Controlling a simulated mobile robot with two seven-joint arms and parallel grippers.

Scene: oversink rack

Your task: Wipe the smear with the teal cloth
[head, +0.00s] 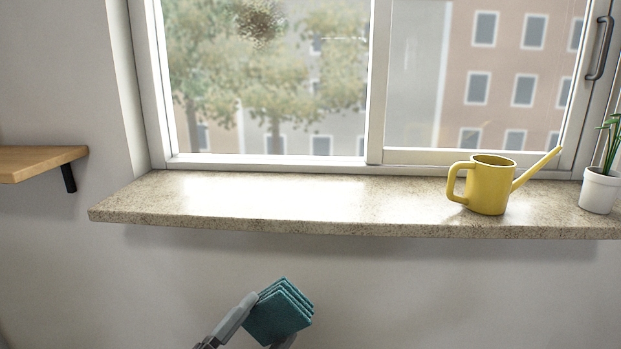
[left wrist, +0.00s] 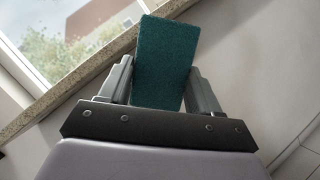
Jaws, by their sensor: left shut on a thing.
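The smear (head: 258,22) is a brownish mottled patch on the left window pane, near the top of the head view. The teal cloth (head: 281,308) is a folded pad held by my left gripper (head: 262,325), below the front edge of the sill and well below the smear. In the left wrist view the cloth (left wrist: 162,62) stands up between the two fingers of the gripper (left wrist: 160,85), which are shut on it. The smear cannot be made out in the left wrist view. My right gripper is not in view.
A stone sill (head: 300,205) juts out below the window. A yellow watering can (head: 490,186) and a white potted plant (head: 600,190) stand on its right part; the left part is bare. A wooden shelf (head: 40,162) is on the left wall. The window has a handle (head: 601,48).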

